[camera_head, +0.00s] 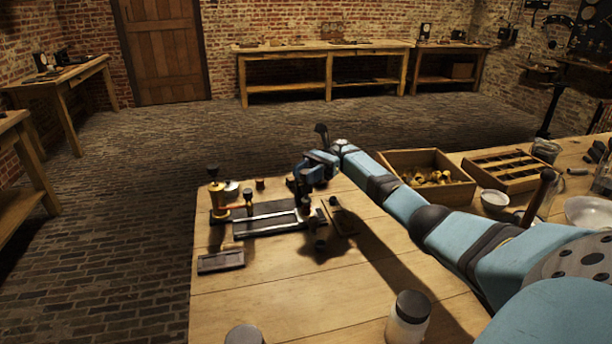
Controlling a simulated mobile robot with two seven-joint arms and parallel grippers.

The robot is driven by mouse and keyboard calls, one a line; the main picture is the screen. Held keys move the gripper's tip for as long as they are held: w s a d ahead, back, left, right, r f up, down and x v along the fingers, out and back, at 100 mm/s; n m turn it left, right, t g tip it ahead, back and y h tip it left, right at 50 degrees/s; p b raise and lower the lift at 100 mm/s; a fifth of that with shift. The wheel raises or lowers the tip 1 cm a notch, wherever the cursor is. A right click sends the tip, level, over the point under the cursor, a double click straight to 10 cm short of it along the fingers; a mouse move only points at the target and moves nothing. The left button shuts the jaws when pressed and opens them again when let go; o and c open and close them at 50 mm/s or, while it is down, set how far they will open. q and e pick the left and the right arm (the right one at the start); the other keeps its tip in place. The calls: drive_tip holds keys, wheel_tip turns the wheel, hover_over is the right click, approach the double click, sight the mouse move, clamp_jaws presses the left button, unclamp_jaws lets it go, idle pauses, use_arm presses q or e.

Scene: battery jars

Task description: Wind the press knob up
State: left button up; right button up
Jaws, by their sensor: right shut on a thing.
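A dark press-like fixture (262,222) with pale rails lies near the far left part of the workbench. My blue right arm reaches over from the right, and its gripper (304,188) points down at the right end of the fixture. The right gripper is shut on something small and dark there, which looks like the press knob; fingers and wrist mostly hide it. How far the knob is wound cannot be told. A brass fitting (219,194) with a dark top and an orange-red arm stands upright at the fixture's left end. My left gripper is not in view.
A small dark tray (221,262) lies in front of the fixture. A wooden box (470,192) of yellowish parts and a divided box (543,168) stand right, beyond my arm. A white-bodied jar (408,322) stands near the front.

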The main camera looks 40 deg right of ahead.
drive_tip(key=o, duration=0.9)
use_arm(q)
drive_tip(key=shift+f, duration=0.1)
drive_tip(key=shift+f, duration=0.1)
use_arm(e)
drive_tip(key=shift+d, duration=0.1)
use_arm(q)
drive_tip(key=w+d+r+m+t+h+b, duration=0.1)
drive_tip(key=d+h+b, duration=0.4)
drive_tip(key=b, duration=1.6)
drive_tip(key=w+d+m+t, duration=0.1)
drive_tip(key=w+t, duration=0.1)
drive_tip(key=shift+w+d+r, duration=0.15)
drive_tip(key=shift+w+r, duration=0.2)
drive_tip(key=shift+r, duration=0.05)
use_arm(e)
drive_tip(key=d, duration=0.7)
drive_tip(key=shift+w+d, duration=0.1)
drive_tip(key=shift+w, duration=0.25)
